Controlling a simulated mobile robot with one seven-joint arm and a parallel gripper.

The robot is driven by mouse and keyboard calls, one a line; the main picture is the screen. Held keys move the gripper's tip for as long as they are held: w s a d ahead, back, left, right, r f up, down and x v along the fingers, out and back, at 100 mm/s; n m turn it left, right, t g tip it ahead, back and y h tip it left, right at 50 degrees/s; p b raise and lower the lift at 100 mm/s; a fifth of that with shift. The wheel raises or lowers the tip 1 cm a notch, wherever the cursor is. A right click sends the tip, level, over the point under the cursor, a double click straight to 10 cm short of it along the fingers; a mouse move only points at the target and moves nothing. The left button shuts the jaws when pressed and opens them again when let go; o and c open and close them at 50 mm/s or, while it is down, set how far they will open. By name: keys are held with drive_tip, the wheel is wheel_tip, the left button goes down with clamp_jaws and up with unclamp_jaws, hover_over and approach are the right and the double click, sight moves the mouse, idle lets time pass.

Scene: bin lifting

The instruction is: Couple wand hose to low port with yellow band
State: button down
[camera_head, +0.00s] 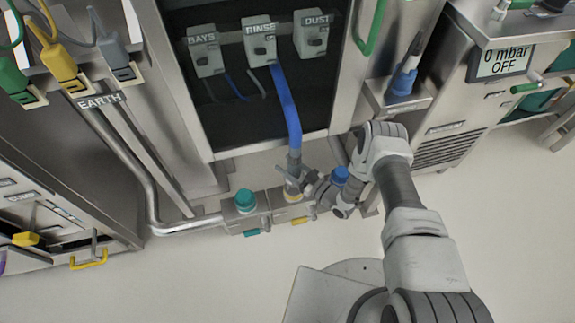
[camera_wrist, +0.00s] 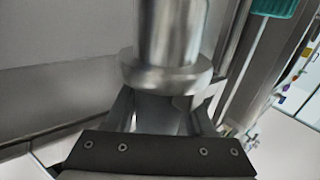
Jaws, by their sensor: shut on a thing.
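The blue wand hose (camera_head: 288,105) hangs from the box marked RINSE (camera_head: 259,42) and runs down to a grey metal coupling (camera_head: 294,160). My gripper (camera_head: 297,180) is shut on this hose end, just above the low port with the yellow band (camera_head: 294,195). The hose end is roughly upright over that port; I cannot tell whether they touch or how deep it sits. In the wrist view the metal coupling (camera_wrist: 172,45) with its wide collar stands between my fingers (camera_wrist: 165,115). The port itself is hidden in that view.
A teal-capped port (camera_head: 245,200) stands left of the yellow-banded one, and a blue-capped port (camera_head: 340,175) right of it, close to my gripper. A bent metal pipe (camera_head: 153,190) joins the row from the left. The floor (camera_head: 215,275) in front is clear.

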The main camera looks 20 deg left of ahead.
drive_tip(key=shift+f+b, duration=1.25)
drive_tip(key=shift+f, duration=0.25)
drive_tip(key=shift+f, duration=1.1)
drive_tip(key=shift+f, duration=1.05)
drive_tip(key=shift+c, duration=0.9)
unclamp_jaws()
drive_tip(key=shift+f, duration=0.1)
drive_tip(key=shift+d, duration=0.15)
